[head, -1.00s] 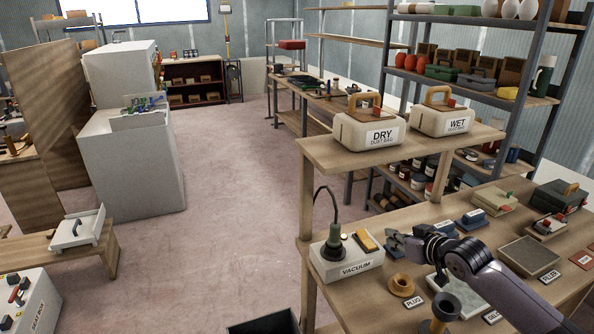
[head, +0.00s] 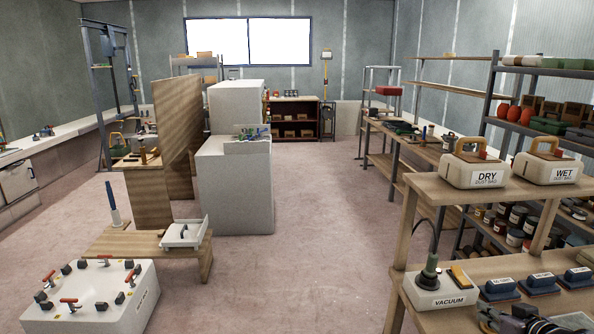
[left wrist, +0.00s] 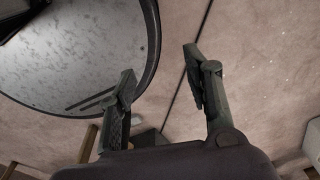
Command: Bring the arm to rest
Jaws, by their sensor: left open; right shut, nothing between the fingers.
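My right gripper (head: 490,318) is at the lower right of the head view, in front of the workbench. It is shut and empty, and its arm is mostly cut off by the frame's bottom edge. My left gripper (left wrist: 160,65) shows in the left wrist view, its two dark fingers spread apart with nothing between them. Beyond the fingers is the pinkish floor (left wrist: 260,70). My left arm is not in the head view.
The workbench (head: 468,318) holds a vacuum block (head: 440,290) and blue sanding blocks (head: 538,283). Dry (head: 478,167) and wet (head: 548,170) dust bag boxes stand on the shelf above. A white box with red clamps (head: 95,300) is lower left. The middle floor is clear.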

